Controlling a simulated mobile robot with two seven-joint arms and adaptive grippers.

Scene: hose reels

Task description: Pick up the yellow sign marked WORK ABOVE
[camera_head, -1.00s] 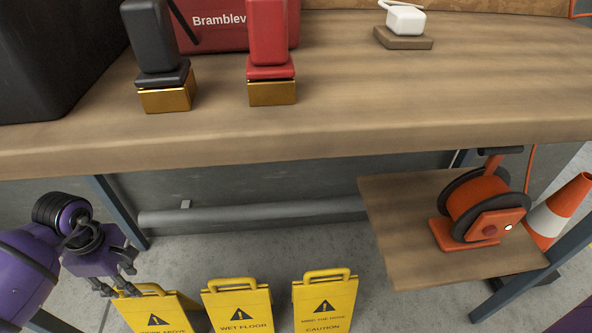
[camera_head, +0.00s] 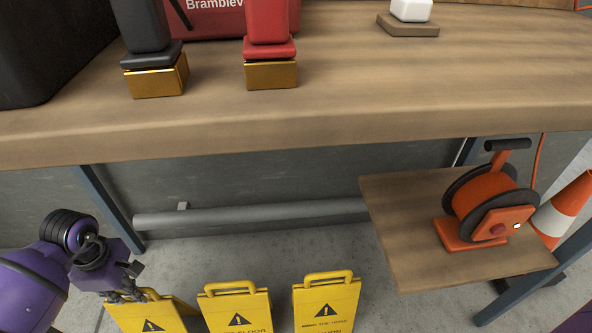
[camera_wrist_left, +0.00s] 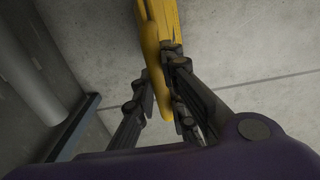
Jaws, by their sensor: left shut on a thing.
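Three yellow signs stand in a row on the floor below the bench. The WORK ABOVE sign (camera_head: 150,318) is the leftmost; its lettering is below the picture edge now, but the earlier head view shows part of it. My left gripper (camera_head: 130,295) is at the top of this sign, shut on its handle. In the left wrist view the yellow handle (camera_wrist_left: 154,60) runs between the fingers of the left gripper (camera_wrist_left: 163,105). The sign's lower part is out of view. My right gripper is not in view.
The WET FLOOR sign (camera_head: 236,310) and another caution sign (camera_head: 325,308) stand close to the right. The wooden bench (camera_head: 300,125) overhangs behind, with a grey pipe (camera_head: 260,213) below. A shelf (camera_head: 405,235) bears an orange hose reel (camera_head: 485,205). A cone (camera_head: 562,210) is at right.

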